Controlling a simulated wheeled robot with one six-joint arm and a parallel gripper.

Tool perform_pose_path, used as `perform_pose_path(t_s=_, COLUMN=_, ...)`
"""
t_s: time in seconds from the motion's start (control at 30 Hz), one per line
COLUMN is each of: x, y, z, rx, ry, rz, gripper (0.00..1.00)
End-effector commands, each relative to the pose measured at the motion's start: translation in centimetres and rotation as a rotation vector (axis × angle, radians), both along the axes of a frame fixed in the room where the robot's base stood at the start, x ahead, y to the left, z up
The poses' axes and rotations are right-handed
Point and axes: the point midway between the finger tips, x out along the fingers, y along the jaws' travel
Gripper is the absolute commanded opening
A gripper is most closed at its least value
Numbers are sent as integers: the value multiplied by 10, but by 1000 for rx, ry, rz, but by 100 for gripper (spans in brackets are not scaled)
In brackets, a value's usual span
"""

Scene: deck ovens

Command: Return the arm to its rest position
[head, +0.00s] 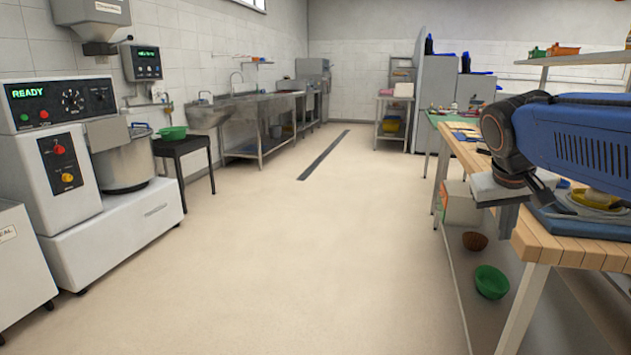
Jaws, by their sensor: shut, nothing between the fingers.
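My arm reaches in from the right edge of the head view, over the wooden-topped bench (567,250). It has a blue link and a dark rounded wrist. My gripper (507,205) shows as a grey block under the wrist, at the bench's aisle-side edge. It is shut with nothing in it. Its fingertips are small and hard to make out. The arm hides part of the bench top.
A brown bowl (475,241) and a green bowl (491,282) sit on the bench's lower shelf. A yellow dish (594,199) lies near the arm. A mixer (75,170) stands left. The aisle floor (290,250) is clear.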

Motion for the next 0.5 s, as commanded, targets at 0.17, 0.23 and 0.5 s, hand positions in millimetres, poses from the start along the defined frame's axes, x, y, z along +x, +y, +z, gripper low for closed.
perform_pose_path(t_s=0.17, x=-56, y=30, z=-46, rx=77, ry=-6, rz=79, gripper=0)
perform_pose_path(t_s=0.23, x=-76, y=42, z=-65, rx=106, ry=-11, rz=110, gripper=0)
perform_pose_path(t_s=0.5, x=-146, y=80, z=-137, rx=210, ry=-32, rz=205, gripper=0)
